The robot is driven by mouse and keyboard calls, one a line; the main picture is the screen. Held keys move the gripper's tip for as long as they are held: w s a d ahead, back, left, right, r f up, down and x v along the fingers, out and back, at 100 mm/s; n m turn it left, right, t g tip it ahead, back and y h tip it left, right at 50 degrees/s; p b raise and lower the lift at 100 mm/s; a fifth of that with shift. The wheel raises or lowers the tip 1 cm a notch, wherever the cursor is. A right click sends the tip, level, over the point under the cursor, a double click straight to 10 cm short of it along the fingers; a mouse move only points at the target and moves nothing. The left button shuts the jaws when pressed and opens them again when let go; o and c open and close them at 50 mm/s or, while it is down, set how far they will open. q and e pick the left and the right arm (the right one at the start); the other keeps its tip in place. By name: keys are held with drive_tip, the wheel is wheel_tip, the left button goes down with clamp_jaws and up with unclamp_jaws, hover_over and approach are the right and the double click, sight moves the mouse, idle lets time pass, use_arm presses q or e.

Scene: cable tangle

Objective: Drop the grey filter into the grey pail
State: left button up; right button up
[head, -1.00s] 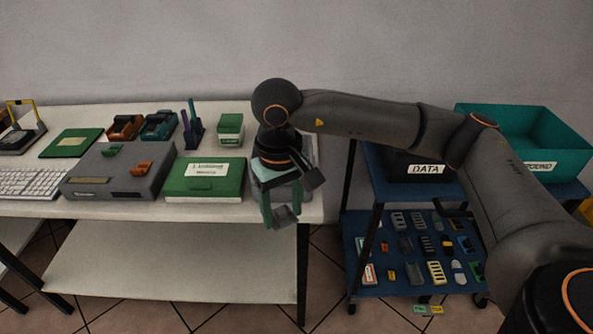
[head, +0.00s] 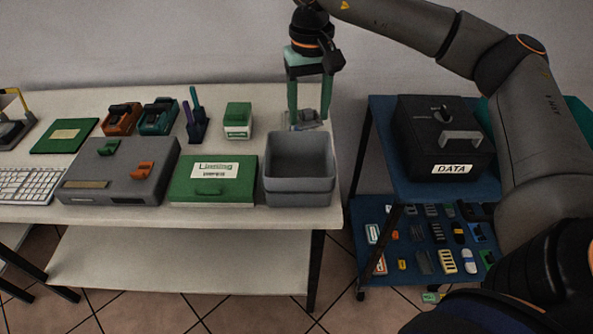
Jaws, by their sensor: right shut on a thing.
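The grey pail (head: 300,199) is an open, square-sided bin at the right end of the white table, and its visible inside looks empty. My right gripper (head: 308,114) has green fingers pointing down. It is shut on the small grey filter (head: 307,119), which shows just above the pail's back rim in the picture. I cannot tell whether the filter is over the opening or behind it. My left gripper is not in view.
A green labelled box (head: 212,190) stands left of the pail, with a small green box (head: 237,122) behind it. A black DATA box (head: 444,140) sits on the blue cart (head: 380,165) to the right, above a shelf of small parts.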

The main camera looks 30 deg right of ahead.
sight(308, 120)
wheel_tip(308, 120, down, 4)
drive_tip(key=shift+r+b, duration=0.2)
drive_tip(key=shift+b, duration=0.9)
drive_tip(key=shift+f, duration=0.2)
drive_tip(key=o, duration=1.4)
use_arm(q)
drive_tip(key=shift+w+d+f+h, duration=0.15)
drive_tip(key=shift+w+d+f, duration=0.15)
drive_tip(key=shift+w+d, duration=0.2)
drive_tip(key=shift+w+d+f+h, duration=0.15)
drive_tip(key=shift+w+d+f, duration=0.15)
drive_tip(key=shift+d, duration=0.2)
